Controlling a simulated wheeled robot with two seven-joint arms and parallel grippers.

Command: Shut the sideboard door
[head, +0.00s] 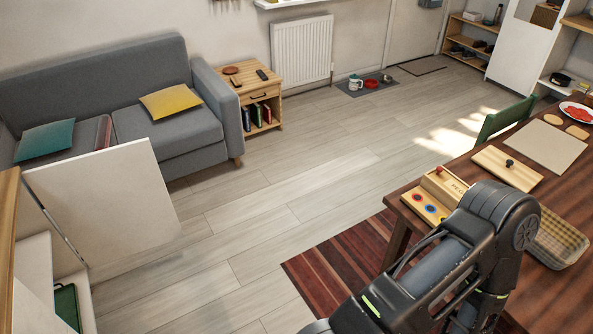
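The sideboard (8,225) is at the left edge, only partly in view, with a wooden edge and white inner parts. Its white door (105,198) stands open, sticking out from the sideboard over the floor, its near edge along the cabinet opening. A green item (66,306) shows inside the open compartment. My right arm crosses the lower right of the head view, over the table edge, apart from the door. Neither gripper is in view, so their openings and what they hold are hidden. My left arm does not show.
A wooden table (545,245) with a peg box (430,195) and board stands at right. A grey sofa (95,90) and a side table (250,95) stand behind. A striped rug (340,262) lies beside the table. The floor between door and rug is clear.

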